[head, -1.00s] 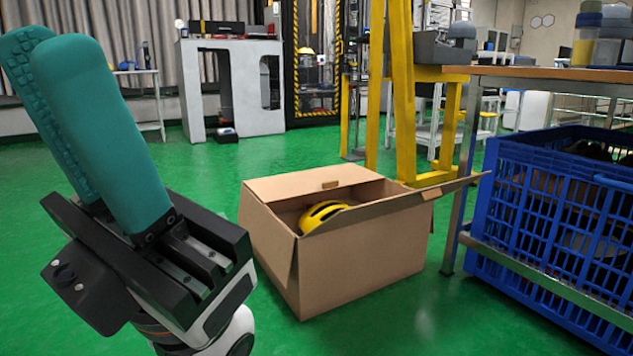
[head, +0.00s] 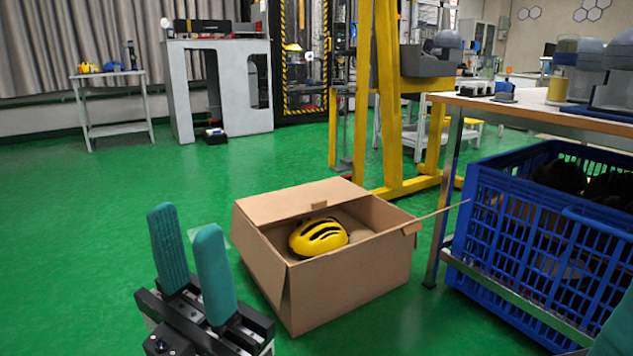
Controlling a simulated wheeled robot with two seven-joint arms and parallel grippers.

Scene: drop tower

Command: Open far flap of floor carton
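The open brown carton (head: 350,275) stands on the green floor. Its far flap (head: 295,203) lies folded inward, nearly level, over the far part of the opening, with a small tape tab at its free edge. The right flap (head: 440,214) sticks outward, seen nearly edge-on. Another flap hangs down at the near left corner. A yellow helmet (head: 319,236) lies inside. My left gripper (head: 186,224), with two teal fingers pointing up, is left of and nearer than the carton, apart from it. Its fingers are apart and empty. Only a teal bit of my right gripper (head: 614,334) shows at the lower right corner.
A blue crate (head: 505,235) with dark contents stands right of the carton, by a table (head: 540,108). A yellow frame (head: 378,110) stands behind the carton. A small stand (head: 110,80) is at the back left. Green floor left of the carton is clear.

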